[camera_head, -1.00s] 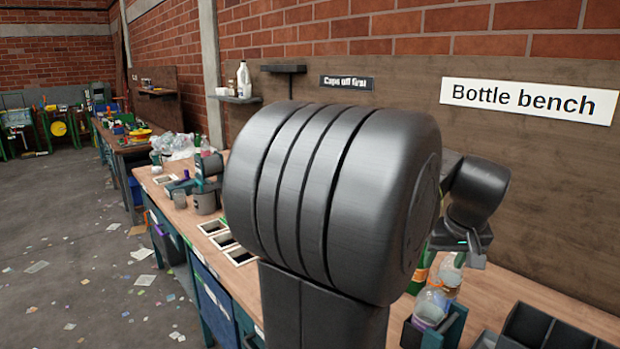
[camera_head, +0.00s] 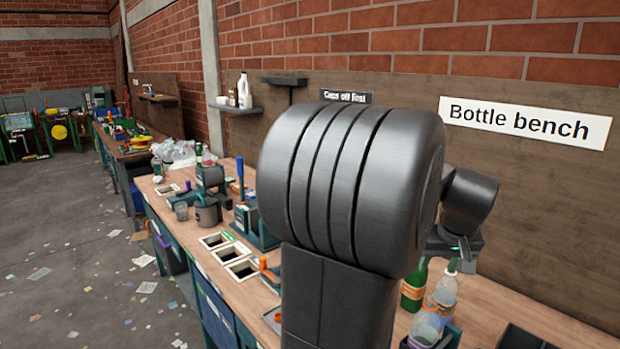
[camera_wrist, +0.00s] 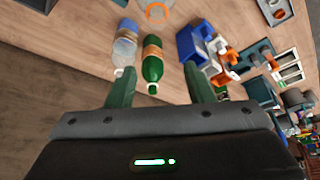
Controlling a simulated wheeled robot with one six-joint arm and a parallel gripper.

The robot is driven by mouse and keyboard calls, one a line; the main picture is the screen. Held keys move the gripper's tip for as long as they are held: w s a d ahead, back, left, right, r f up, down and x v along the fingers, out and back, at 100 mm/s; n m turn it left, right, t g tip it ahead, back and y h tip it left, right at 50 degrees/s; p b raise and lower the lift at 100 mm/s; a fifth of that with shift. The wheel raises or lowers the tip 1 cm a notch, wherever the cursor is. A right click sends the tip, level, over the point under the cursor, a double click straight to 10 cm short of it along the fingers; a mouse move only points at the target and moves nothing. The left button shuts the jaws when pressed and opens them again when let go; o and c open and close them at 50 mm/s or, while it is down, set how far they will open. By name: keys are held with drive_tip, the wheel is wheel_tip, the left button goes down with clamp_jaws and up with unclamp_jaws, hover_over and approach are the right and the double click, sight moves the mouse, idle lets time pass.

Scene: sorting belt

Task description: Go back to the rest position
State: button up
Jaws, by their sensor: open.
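My gripper shows in the wrist view (camera_wrist: 158,92) with its two dark green fingers spread apart and nothing between them. The green bottle (camera_head: 413,287) and the clear bottle (camera_head: 445,288) stand close together to the right of my arm.
The wooden bench (camera_head: 520,305) runs along the wall. Square openings (camera_head: 228,254) sit in its top, left of my arm. A blue bin (camera_wrist: 193,44) is right of the bottles in the wrist view. A wall shelf (camera_head: 240,108) holds a white jug. The floor at left is open, with scattered scraps.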

wheel_tip(320, 180, up, 9)
drive_tip(key=p, duration=0.6)
